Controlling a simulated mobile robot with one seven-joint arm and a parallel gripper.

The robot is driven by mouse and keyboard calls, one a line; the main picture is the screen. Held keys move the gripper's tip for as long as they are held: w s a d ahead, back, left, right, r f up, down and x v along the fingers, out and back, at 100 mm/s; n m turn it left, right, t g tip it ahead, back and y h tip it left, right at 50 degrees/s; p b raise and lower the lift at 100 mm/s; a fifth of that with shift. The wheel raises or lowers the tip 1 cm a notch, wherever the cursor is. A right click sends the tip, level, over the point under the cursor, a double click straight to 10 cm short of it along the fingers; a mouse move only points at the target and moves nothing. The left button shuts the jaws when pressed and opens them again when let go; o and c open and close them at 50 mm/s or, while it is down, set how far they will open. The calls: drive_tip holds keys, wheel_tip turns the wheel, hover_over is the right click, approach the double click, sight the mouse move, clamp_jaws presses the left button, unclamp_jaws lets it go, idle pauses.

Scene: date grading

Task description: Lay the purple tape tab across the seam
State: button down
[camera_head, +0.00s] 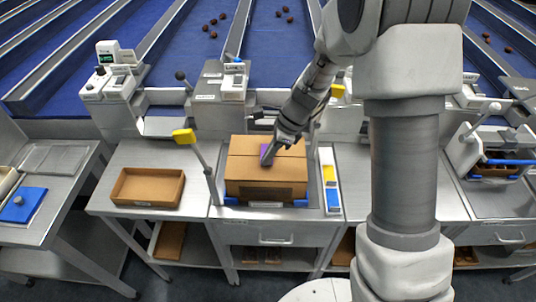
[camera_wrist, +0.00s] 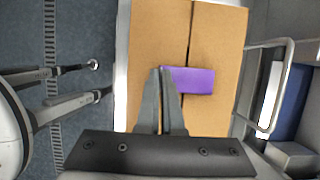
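The closed cardboard box (camera_head: 245,172) stands on the middle bench; a seam runs across its top. In the wrist view the box (camera_wrist: 150,35) fills the middle, with the seam (camera_wrist: 191,30) running up the picture. The purple tape tab (camera_wrist: 190,80) lies crosswise over the seam line, part on each side. It also shows in the head view (camera_head: 266,152), partly behind my gripper (camera_head: 272,157). In the wrist view my gripper's fingertips (camera_wrist: 160,71) are close together at the tab's left end, gripping it. I cannot tell whether the tab touches the cardboard.
A yellow-topped post (camera_head: 184,136) stands left of the box, and another yellow top (camera_head: 337,90) is behind it. A white holder with yellow and blue blocks (camera_head: 329,180) is at its right. An open cardboard tray (camera_head: 147,187) sits on the left bench.

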drive_tip(key=shift+f, duration=0.25)
idle(0.4)
drive_tip(key=c, duration=1)
unclamp_jaws()
drive_tip(key=shift+c, duration=0.6)
drive_tip(key=shift+r, duration=0.1)
